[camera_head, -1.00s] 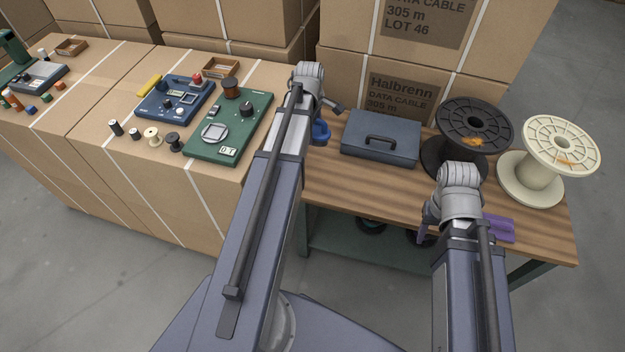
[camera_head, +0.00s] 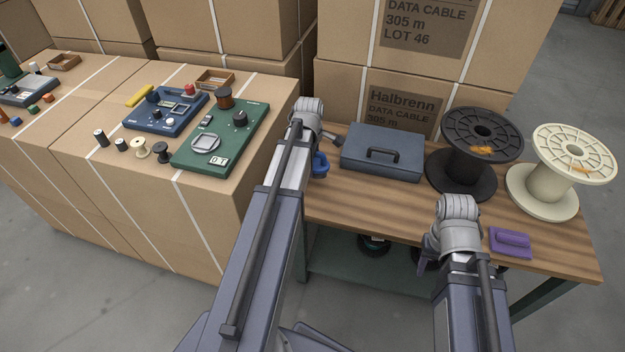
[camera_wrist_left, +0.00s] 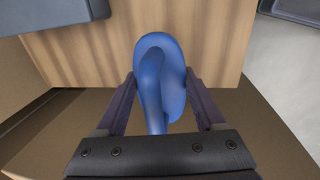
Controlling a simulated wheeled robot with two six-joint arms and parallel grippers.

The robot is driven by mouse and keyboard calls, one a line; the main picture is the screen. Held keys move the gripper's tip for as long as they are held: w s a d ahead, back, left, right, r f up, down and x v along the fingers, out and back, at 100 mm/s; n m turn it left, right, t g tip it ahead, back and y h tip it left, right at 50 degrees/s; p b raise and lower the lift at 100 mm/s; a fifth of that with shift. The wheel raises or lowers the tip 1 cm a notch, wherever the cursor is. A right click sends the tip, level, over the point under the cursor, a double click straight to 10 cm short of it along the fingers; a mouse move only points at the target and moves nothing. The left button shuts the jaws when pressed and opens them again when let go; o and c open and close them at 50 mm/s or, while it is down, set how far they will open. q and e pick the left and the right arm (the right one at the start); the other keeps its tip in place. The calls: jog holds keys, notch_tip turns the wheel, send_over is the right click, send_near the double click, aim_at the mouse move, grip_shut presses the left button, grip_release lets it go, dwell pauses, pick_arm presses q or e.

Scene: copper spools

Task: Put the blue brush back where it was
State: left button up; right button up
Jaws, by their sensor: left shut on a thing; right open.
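The blue brush (camera_wrist_left: 160,75) is between the fingers of my left gripper (camera_wrist_left: 165,95), which is shut on it. In the head view the blue brush (camera_head: 320,163) shows beside the end of my left arm, near the left end of the wooden workbench (camera_head: 375,215). In the left wrist view the bench top lies beyond the brush; I cannot tell whether the brush touches it. My right gripper (camera_head: 428,252) is open at the bench's front edge, partly hidden by its own wrist.
A dark blue-grey metal box (camera_head: 383,155), a black spool (camera_head: 475,150) and a cream spool (camera_head: 560,165) stand on the bench. A purple block-like object (camera_head: 510,242) lies at the front right. Cartons with devices (camera_head: 225,140) and small spools stand left. Bare bench lies in front of the box.

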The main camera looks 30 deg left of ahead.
pick_arm(q)
jog(key=shift+f, duration=0.45)
pick_arm(e)
jog(key=shift+f, duration=0.45)
pick_arm(q)
notch_tip(320, 180, down, 4)
jog(key=b, duration=0.3)
jog(key=shift+r+b, duration=0.25)
jog(key=shift+b, duration=0.05)
pick_arm(e)
notch_tip(320, 180, down, 4)
jog(key=shift+r, duration=0.25)
pick_arm(q)
jog(key=shift+f, duration=0.2)
jog(key=o, duration=1.6)
jog(key=shift+r, duration=0.1)
pick_arm(e)
jog(key=shift+f, duration=0.1)
pick_arm(q)
jog(key=shift+r, duration=0.1)
jog(key=r+p, duration=0.4)
jog(key=s+r+p, duration=0.1)
jog(key=r+p, duration=0.7)
jog(key=shift+s+d, duration=0.25)
jog(key=shift+s, duration=0.15)
pick_arm(e)
notch_tip(320, 180, up, 12)
